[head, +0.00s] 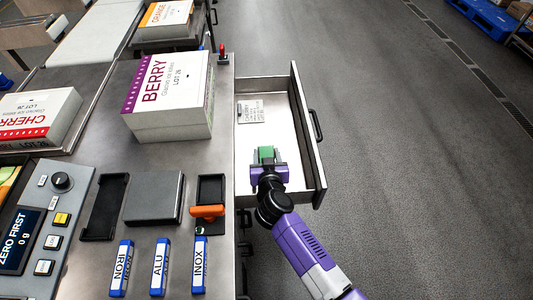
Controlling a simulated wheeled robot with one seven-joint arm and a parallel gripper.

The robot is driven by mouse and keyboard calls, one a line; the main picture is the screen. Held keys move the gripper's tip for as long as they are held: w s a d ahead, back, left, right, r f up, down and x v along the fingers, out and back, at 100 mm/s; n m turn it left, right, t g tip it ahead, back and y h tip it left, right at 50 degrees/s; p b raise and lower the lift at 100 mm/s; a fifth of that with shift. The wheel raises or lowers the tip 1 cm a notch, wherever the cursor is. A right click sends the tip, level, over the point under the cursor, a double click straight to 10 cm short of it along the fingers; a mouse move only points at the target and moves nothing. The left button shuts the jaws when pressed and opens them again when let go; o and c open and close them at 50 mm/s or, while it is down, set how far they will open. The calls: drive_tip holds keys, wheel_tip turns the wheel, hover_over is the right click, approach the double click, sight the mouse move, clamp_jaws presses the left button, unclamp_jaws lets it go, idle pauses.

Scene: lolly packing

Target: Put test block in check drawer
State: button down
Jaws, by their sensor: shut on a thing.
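The check drawer (304,135) stands pulled open at the right side of the steel counter. Its floor is pale and mostly bare. My gripper (267,162) is over the near half of the drawer, inside its outline in the picture. It is shut on a green block (266,153), apparently the test block, whose top shows between the fingers. The block's lower part is hidden by the gripper, and I cannot tell whether it touches the drawer floor.
A small printed card (250,111) lies in the drawer's far left part. A BERRY carton (172,95) stands on the counter left of the drawer. Blue holders marked IRON (122,268), ALU (160,267) and INOX (199,265) lie at the front, below an orange-handled piece (207,211).

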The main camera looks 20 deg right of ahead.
drive_tip(key=shift+f, duration=0.25)
drive_tip(key=c, duration=0.7)
unclamp_jaws()
drive_tip(key=shift+s+f, duration=0.15)
drive_tip(key=shift+f, duration=0.05)
drive_tip(key=shift+o, duration=0.4)
drive_tip(key=shift+f, duration=0.1)
drive_tip(key=shift+s, duration=0.1)
drive_tip(key=shift+d+r, duration=0.1)
drive_tip(key=shift+r, duration=0.2)
drive_tip(key=r+p+v, duration=0.1)
drive_tip(key=p+v, duration=0.2)
drive_tip(key=v, duration=0.9)
drive_tip(key=shift+w+r, duration=0.2)
